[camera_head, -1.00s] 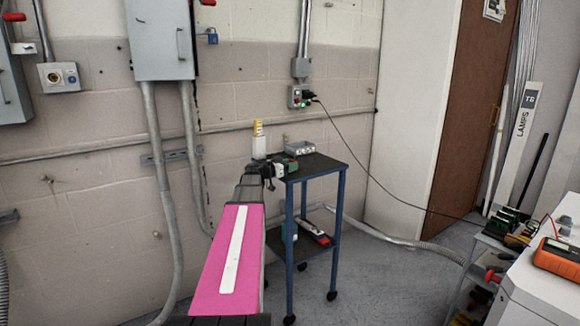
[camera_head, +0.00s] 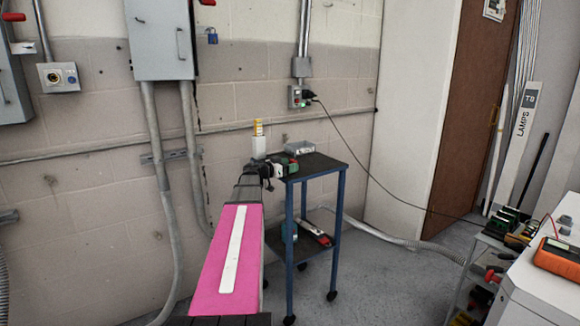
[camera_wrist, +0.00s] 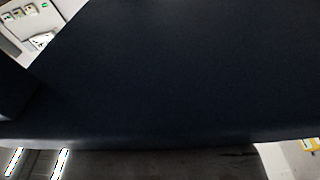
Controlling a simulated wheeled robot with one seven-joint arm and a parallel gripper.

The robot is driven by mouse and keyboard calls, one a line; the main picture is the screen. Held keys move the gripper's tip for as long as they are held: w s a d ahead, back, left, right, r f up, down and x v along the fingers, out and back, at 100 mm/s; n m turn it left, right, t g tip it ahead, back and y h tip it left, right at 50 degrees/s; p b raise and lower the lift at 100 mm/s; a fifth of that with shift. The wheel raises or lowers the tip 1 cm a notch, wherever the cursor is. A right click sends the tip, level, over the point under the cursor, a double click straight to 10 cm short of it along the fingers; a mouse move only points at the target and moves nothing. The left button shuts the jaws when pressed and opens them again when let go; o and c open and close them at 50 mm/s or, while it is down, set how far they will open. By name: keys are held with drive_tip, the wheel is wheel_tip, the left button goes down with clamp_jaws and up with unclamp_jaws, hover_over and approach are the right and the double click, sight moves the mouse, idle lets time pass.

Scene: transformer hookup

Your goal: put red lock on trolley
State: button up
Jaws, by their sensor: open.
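The trolley has a dark top (camera_head: 322,165) and blue legs, and stands by the wall right of my arm. My gripper (camera_head: 284,168) is at the top's near left edge, open; its fingers are small and hard to make out. I cannot tell whether it touches the top. I cannot pick out a red lock in either view. A blue lock (camera_head: 212,36) hangs beside the grey cabinet. In the wrist view a dark, close surface (camera_wrist: 170,70) fills most of the picture; I cannot tell what it is.
A grey tray (camera_head: 299,148) and a yellow-topped white object (camera_head: 258,139) are near my gripper. A red-and-white item (camera_head: 317,234) lies on the trolley's lower shelf. A bench with an orange meter (camera_head: 556,257) is at right. The floor between is mostly clear.

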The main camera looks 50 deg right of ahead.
drive_tip(key=v, duration=1.1)
drive_tip(key=shift+a, duration=0.15)
drive_tip(key=w+a+f+n+t+y, duration=0.25)
drive_tip(key=a+f, duration=0.35)
drive_tip(key=a, duration=0.3)
drive_tip(key=w+a+f+n+t+y, duration=0.1)
drive_tip(key=w+a+f+n+y, duration=0.25)
drive_tip(key=a+f, duration=0.45)
drive_tip(key=w+a+f+n+t+y, duration=0.25)
drive_tip(key=a+f+n, duration=0.2)
drive_tip(key=a, duration=0.55)
drive_tip(key=s+a+f+n+y, duration=0.1)
drive_tip(key=a+f+n+y, duration=0.2)
drive_tip(key=a, duration=0.8)
drive_tip(key=s+a+f+n+y, duration=0.1)
drive_tip(key=a+f+n, duration=0.3)
drive_tip(key=a, duration=0.7)
drive_tip(key=s+a+f+n+y, duration=0.2)
drive_tip(key=a+f+n+y, duration=0.2)
drive_tip(key=a, duration=0.8)
drive_tip(key=shift+f+y, duration=0.35)
drive_tip(key=shift+f, duration=0.55)
